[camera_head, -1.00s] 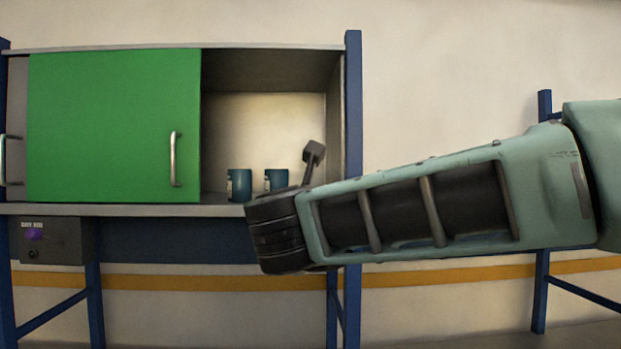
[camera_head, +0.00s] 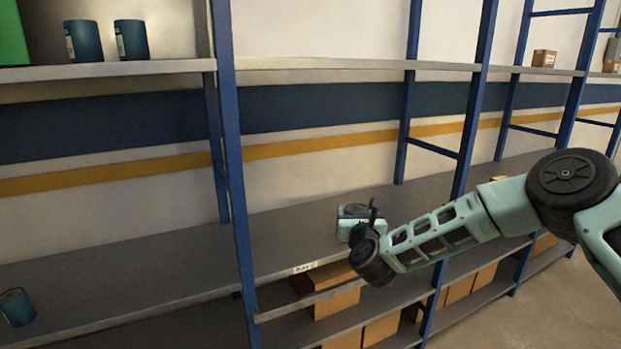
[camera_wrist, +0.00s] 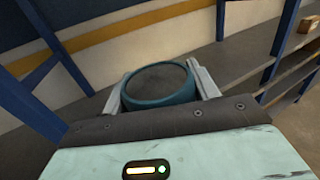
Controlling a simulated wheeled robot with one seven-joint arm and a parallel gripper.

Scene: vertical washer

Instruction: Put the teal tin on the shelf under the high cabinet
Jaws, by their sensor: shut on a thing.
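A teal tin with a dark top (camera_wrist: 158,85) sits between the two pale fingers of my gripper (camera_wrist: 160,92) in the wrist view. My gripper is shut on it. In the head view the held tin (camera_head: 352,212) and my gripper (camera_head: 362,222) appear over the long grey lower shelf (camera_head: 150,260), right of the blue post. Whether the tin touches that shelf is unclear. The high cabinet's green door (camera_head: 12,35) shows only at the top left corner. Two teal tins, one (camera_head: 83,41) beside another (camera_head: 131,40), stand in the cabinet.
Another teal tin (camera_head: 16,307) is on the lower shelf at far left. A blue post (camera_head: 232,170) rises between it and my gripper. Cardboard boxes (camera_head: 335,290) fill the level below. A small box (camera_head: 544,58) stands on the upper shelf at right. Much of the lower shelf is bare.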

